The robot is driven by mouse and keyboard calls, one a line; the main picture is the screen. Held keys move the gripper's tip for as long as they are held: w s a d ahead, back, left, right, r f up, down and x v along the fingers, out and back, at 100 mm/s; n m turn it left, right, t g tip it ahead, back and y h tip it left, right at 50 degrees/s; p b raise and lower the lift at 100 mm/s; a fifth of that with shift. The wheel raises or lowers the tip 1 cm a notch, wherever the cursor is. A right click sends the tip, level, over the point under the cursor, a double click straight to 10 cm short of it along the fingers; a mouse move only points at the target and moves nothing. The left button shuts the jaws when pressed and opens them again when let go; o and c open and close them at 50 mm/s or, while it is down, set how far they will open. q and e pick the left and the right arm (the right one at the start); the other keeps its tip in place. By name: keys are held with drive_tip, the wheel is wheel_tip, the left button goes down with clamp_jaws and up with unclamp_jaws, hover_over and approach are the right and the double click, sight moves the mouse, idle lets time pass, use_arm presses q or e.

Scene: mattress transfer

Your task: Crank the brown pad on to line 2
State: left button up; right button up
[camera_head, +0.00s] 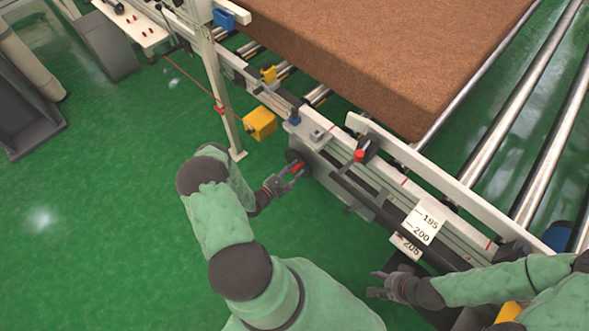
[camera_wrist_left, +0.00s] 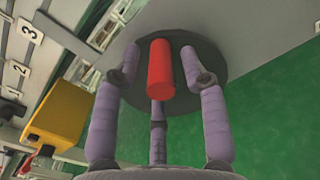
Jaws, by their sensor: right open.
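The brown pad (camera_head: 360,50) lies on the roller conveyor at the top of the head view. A red crank handle (camera_head: 297,168) sticks out of a dark round disc (camera_wrist_left: 215,60) on the side of the frame. The handle also shows in the left wrist view (camera_wrist_left: 160,70). My left gripper (camera_head: 288,178) is at the handle, its fingers open around it, with visible gaps at the sides. White tags read 3 (camera_wrist_left: 30,30), 2 (camera_wrist_left: 17,68) and 1 at the left of the wrist view. My right gripper (camera_head: 375,284) is open and empty beside the lower rail.
A yellow box (camera_head: 260,123) hangs by the rail, near a white post (camera_head: 212,80). Metal rollers (camera_head: 520,100) lie right of the pad. Green floor (camera_head: 110,200) is free at the left.

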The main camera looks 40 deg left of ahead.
use_arm(q)
drive_tip(key=shift+r, duration=0.1)
drive_tip(key=s, duration=1.2)
drive_tip(key=shift+a, duration=0.4)
idle(0.5)
